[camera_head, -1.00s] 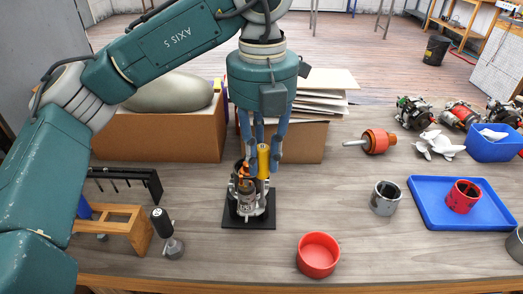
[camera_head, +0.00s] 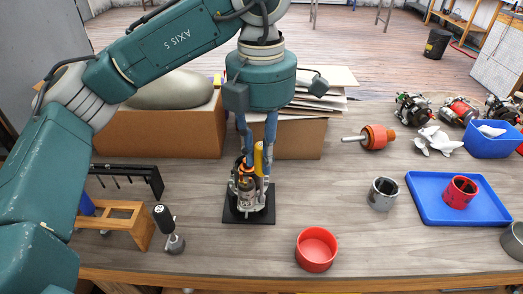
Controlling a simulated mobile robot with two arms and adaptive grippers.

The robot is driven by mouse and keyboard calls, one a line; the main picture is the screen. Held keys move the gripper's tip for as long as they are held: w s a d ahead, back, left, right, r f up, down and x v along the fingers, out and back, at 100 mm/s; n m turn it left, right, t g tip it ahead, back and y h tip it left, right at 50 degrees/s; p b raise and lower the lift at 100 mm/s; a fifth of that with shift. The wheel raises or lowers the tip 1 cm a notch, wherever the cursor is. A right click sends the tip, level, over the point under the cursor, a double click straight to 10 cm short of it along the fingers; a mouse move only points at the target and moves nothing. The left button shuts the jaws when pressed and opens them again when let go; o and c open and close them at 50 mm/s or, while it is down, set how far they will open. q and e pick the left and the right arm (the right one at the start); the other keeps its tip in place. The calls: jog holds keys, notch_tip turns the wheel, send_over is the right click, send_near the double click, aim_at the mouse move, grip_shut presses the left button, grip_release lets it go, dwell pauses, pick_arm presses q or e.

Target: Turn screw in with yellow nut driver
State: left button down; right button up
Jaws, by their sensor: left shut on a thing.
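My left gripper (camera_head: 258,176) points straight down over the black base plate (camera_head: 230,217) in the middle of the table. It is shut on the yellow nut driver (camera_head: 258,160), which stands upright between its blue fingers. The driver's lower end is at the metal alternator assembly (camera_head: 247,197) with its copper-coloured part, which sits on the plate. The screw is too small or hidden to make out. My right gripper is not in view.
A red bowl (camera_head: 316,250) stands in front on the right. A grey ring (camera_head: 383,194) and a blue tray (camera_head: 428,211) with a red ring (camera_head: 460,191) lie further right. A wooden rack (camera_head: 131,211) and a black-topped tool (camera_head: 163,219) stand left. Cardboard boxes (camera_head: 158,136) are behind.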

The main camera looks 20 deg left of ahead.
pick_arm(q)
jog(key=m, duration=0.3)
jog(key=shift+r+m, duration=0.1)
jog(key=shift+m, duration=0.2)
jog(key=m+p, duration=0.1)
jog(key=m, duration=0.9)
jog(key=shift+m, duration=1)
